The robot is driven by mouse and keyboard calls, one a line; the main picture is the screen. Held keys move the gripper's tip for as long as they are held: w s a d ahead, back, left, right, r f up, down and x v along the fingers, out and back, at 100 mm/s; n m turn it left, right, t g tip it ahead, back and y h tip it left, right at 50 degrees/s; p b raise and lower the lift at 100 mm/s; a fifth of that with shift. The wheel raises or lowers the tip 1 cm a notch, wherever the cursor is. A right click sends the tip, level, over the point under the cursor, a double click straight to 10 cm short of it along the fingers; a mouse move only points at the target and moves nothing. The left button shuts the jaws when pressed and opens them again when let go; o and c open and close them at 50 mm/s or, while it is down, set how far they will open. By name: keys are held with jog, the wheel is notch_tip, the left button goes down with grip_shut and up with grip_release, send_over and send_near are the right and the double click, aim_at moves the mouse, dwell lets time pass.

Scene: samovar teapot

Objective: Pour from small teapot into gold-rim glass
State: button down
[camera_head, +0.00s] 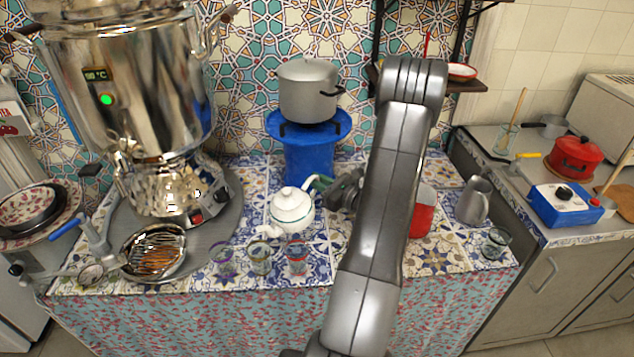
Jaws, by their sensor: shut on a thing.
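The small white teapot (292,212) is in the middle of the tiled table, behind the row of glasses. Its spout points left and toward the front, and its lid is on top. My gripper (320,187) is shut on the teapot at its right, handle side; the handle is mostly hidden. I cannot tell whether the teapot touches the table. The gold-rim glass (260,259) stands upright in the middle of three glasses, just in front of and below the spout in the picture. I cannot make out any liquid at the spout.
A purple-rim glass (223,259) and a red-rim glass (297,258) flank the gold-rim glass. A large samovar (130,90) and a strainer bowl (153,252) stand left. A pot (308,92) sits on a blue stand (309,155). A metal pitcher (473,202) stands right.

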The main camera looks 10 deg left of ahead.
jog(key=shift+r+n, duration=0.25)
jog(key=shift+n, duration=0.05)
jog(key=shift+s+a+r+n+p, duration=0.15)
jog(key=shift+r+n+p, duration=0.45)
jog(key=shift+r, duration=0.7)
jog(key=shift+s+a+r+n+p, duration=0.15)
jog(key=shift+r+n, duration=0.1)
jog(key=shift+r, duration=0.25)
jog(key=shift+s+d+r+n+p, duration=0.1)
jog(key=shift+r+n+p, duration=0.15)
jog(key=shift+r, duration=0.2)
jog(key=shift+s+a+r+n+p, duration=0.1)
jog(key=shift+r+n, duration=0.2)
jog(key=shift+r, duration=0.2)
dwell(0.4)
jog(key=shift+s+r+n+b, duration=0.15)
jog(key=shift+r+n+b, duration=0.15)
jog(key=shift+r, duration=0.15)
dwell(4.1)
